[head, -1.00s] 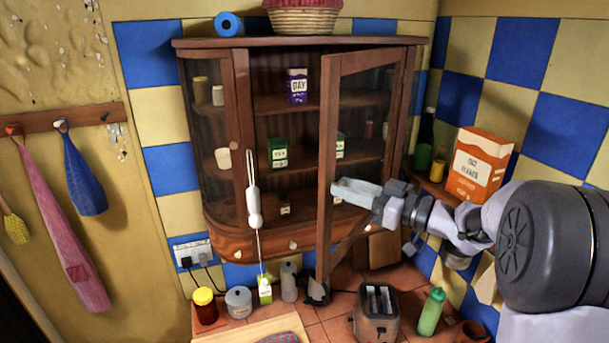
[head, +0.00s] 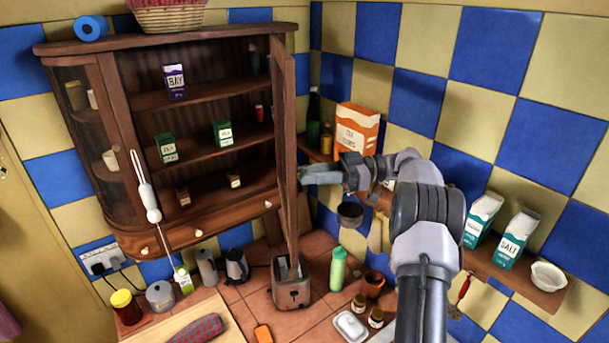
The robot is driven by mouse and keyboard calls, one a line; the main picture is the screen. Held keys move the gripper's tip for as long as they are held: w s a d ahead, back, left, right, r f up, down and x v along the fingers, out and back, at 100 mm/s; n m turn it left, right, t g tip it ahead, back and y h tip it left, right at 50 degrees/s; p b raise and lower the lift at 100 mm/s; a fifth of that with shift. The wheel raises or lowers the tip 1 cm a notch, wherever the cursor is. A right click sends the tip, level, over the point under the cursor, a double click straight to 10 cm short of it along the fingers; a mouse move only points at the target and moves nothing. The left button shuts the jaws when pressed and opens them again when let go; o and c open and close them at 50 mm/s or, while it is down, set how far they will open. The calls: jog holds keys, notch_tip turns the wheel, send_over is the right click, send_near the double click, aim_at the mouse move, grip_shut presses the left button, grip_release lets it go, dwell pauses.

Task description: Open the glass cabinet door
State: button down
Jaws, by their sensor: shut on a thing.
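The wooden wall cabinet (head: 200,237) fills the left half of the view. Its glass door (head: 282,130) stands swung far out, seen almost edge-on, and the shelves behind the opening are exposed. My gripper (head: 306,175) is at the right side of the door, around mid-height, with its fingers closed against it. The gripped part, likely a knob, is hidden by the fingers. My arm reaches in from the lower right.
A toaster (head: 291,290) stands on the counter below the door's lower end. A green bottle (head: 338,268) and small jars are to its right. An orange box (head: 357,131) stands on a corner shelf behind my gripper. Salt boxes (head: 515,238) are on the right shelf.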

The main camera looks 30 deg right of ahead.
dwell(0.3)
jog(key=c, duration=1.2)
grip_release()
jog(key=shift+r, duration=0.1)
jog(key=s+a+r+b, duration=0.1)
jog(key=s+a+r, duration=0.1)
jog(key=s, duration=0.5)
jog(key=s+a+r+b, duration=0.2)
jog(key=s+a+r, duration=0.1)
jog(key=s, duration=0.5)
jog(key=shift+a, duration=0.35)
